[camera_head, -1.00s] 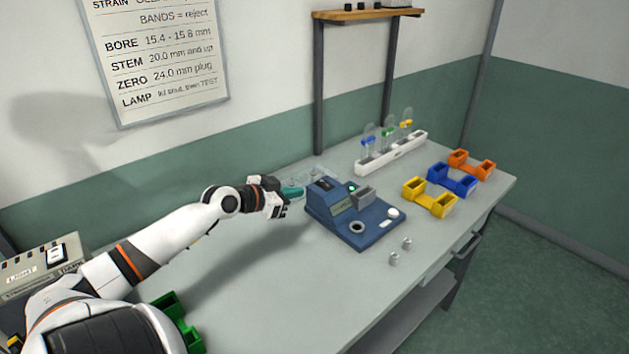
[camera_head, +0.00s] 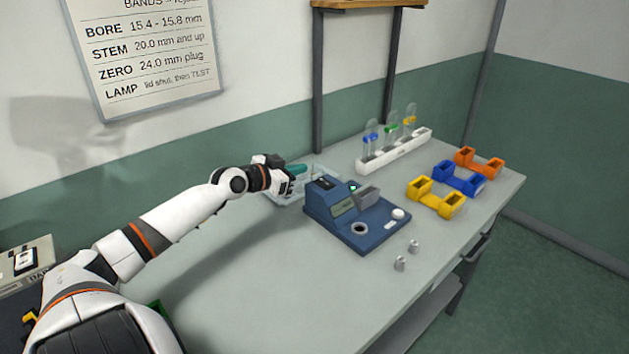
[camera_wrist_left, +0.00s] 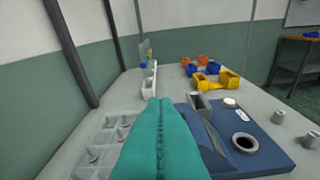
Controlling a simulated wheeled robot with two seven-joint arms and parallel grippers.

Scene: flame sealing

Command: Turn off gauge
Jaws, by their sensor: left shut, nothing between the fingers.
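The gauge (camera_head: 376,233) is a blue bench unit with a raised housing, a small display, a lit green lamp (camera_head: 353,187), a round dark socket (camera_head: 359,229) and a white round button (camera_head: 398,214). In the left wrist view the gauge (camera_wrist_left: 268,157) lies to the right of the fingers. My left gripper (camera_head: 299,168) has teal fingers, shut and empty, above the clear tray and just left of the housing. Its fingers (camera_wrist_left: 158,112) fill the lower middle of the wrist view and hide part of the gauge's left side. My right gripper is not in view.
A clear compartment tray (camera_wrist_left: 84,158) with small parts sits beneath the left gripper. A white rack (camera_head: 376,163) with capped tubes stands behind the gauge. Yellow (camera_head: 436,203), blue (camera_head: 459,184) and orange (camera_head: 480,166) holders stand right. Two metal plugs (camera_head: 400,264) stand in front.

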